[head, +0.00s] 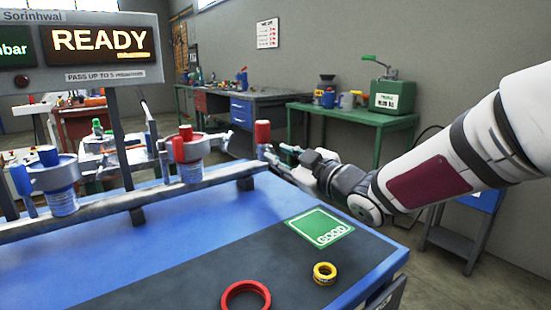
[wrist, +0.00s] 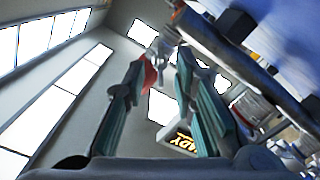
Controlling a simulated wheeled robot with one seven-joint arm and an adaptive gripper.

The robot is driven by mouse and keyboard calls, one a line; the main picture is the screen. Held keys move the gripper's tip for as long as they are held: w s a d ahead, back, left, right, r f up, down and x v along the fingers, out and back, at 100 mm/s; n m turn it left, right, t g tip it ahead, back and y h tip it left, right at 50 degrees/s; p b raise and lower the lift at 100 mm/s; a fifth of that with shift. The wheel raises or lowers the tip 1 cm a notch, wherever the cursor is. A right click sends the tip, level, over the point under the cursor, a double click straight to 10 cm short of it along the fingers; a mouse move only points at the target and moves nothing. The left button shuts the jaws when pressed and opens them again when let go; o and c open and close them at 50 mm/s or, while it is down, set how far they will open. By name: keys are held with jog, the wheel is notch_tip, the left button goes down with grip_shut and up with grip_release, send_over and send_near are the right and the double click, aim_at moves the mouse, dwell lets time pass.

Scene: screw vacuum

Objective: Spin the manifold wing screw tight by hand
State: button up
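The manifold is a grey rail (head: 120,200) along the blue bench. A grey fitting (head: 194,171) with a red knob and side wings stands on it. Another fitting with a blue knob (head: 49,156) is further left. Near the rail's right end is a red cylindrical piece (head: 262,131); I cannot tell if it is the wing screw. My gripper (head: 275,152) is beside this piece, its fingers pointing left. In the wrist view, the fingers (wrist: 160,68) are apart, with a red part (wrist: 150,76) close to the left fingertip. I cannot tell whether they touch.
A red ring (head: 245,296), a yellow ring (head: 324,273) and a green GOOD mat (head: 320,227) lie on the bench front. A READY display (head: 100,40) stands at the upper left. A green table (head: 365,116) is behind. The blue bench middle is clear.

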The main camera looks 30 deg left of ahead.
aim_at(276, 154)
jog(key=shift+x, duration=1.6)
grip_shut()
